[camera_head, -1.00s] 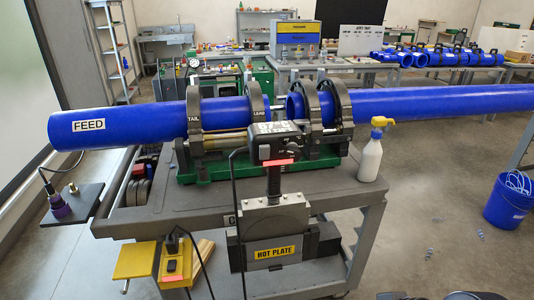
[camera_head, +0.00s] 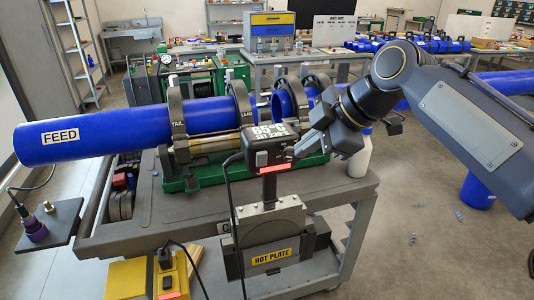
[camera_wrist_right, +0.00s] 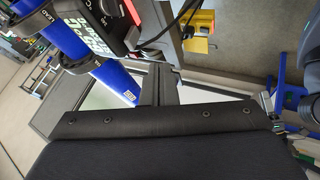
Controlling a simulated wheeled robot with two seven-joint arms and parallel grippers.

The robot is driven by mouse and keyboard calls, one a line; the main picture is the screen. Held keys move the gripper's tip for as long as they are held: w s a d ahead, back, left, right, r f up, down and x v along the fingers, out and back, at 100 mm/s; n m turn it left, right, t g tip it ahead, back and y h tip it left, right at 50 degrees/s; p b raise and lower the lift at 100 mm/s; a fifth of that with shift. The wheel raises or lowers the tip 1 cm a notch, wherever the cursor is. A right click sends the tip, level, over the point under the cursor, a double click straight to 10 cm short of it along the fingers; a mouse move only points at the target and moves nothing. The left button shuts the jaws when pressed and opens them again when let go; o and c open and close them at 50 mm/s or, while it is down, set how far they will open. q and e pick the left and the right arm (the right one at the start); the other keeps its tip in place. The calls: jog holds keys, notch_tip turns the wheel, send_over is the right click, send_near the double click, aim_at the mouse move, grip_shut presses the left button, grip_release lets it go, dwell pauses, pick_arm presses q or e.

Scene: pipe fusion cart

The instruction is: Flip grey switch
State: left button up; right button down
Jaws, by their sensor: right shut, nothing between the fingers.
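The hot plate (camera_head: 273,225) stands upright at the cart's front, with a black control box (camera_head: 262,150) on top. Its display reads 65°C, and a red-orange strip runs along its lower front. The box also shows in the right wrist view (camera_wrist_right: 108,22), at the upper left. My right gripper (camera_head: 299,149) reaches in from the right. It is shut and empty, with its tips at the right end of the control box; I cannot tell if they touch. I cannot pick out the grey switch; the gripper covers that end of the box. My left gripper is not in view.
The blue FEED pipe (camera_head: 95,131) lies in the clamps (camera_head: 180,125) behind the control box. A white spray bottle (camera_head: 359,158) stands behind my right forearm. A yellow socket box (camera_head: 172,275) and a black cable (camera_head: 226,195) are at the front left.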

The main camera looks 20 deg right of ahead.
aim_at(271, 156)
jog(key=shift+f, duration=0.1)
jog(key=shift+w+a+f+p, duration=0.35)
jog(key=shift+w+a+f, duration=0.35)
jog(key=shift+w+f, duration=0.6)
jog(key=shift+w+a+f+p, duration=0.35)
jog(key=shift+w+a+f, duration=0.55)
jog(key=shift+w, duration=0.7)
jog(key=shift+w+a+f+p, duration=0.35)
jog(key=shift+w+a+f, duration=0.2)
jog(key=shift+w+f, duration=0.85)
jog(key=shift+r, duration=0.1)
